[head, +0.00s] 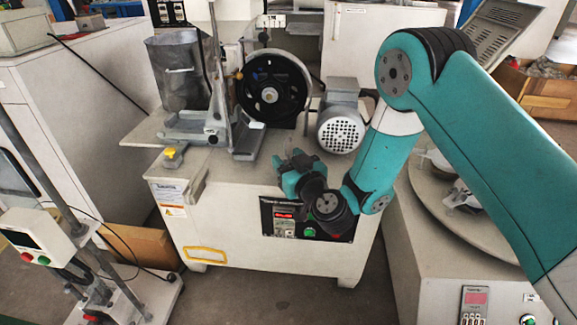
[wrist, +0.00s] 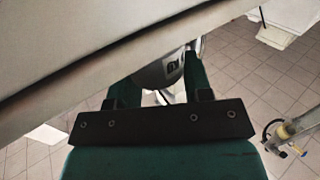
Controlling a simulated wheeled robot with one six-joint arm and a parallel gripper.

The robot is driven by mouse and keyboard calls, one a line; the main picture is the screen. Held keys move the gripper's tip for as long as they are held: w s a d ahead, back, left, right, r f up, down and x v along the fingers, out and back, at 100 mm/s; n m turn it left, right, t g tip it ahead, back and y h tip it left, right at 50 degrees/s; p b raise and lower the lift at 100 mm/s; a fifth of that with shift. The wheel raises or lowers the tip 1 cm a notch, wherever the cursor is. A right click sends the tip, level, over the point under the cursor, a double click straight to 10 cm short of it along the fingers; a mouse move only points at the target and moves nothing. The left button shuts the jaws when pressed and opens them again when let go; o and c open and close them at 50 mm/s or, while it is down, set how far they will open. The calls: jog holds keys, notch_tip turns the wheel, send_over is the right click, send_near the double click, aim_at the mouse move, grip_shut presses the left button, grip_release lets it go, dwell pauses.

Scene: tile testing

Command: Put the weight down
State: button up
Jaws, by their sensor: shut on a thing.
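My gripper (head: 290,172) is in front of the white machine (head: 255,215), close to its front top edge. In the wrist view my gripper's two dark fingers (wrist: 160,88) are shut on a grey, rounded weight (wrist: 158,73) with a dark mark on it. The upper part of the weight is hidden behind a pale panel edge in that view. In the head view I cannot make out the weight; my gripper and wrist seem to cover it.
The machine carries a black wheel (head: 271,88), a grey motor (head: 341,128) and a metal hopper (head: 178,68). A round grey turntable (head: 462,222) stands at right. A stand with a control box (head: 36,240) is at left. Tiled floor shows below my gripper.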

jog(key=o, duration=1.2)
jog(key=shift+f, duration=0.1)
jog(key=shift+o, duration=0.2)
jog(key=shift+r, duration=0.2)
jog(key=shift+s+f+b, duration=0.15)
jog(key=shift+f+b, duration=0.05)
jog(key=shift+b, duration=0.25)
jog(key=b, duration=0.1)
jog(key=s+b, duration=0.1)
jog(key=shift+d+f+b, duration=0.2)
jog(key=shift+d+b, duration=0.05)
jog(key=shift+b, duration=0.1)
jog(key=b+v, duration=0.2)
jog(key=v, duration=0.8)
jog(key=shift+s+r+b, duration=0.3)
jog(key=shift+r+b, duration=0.05)
jog(key=shift+r, duration=0.05)
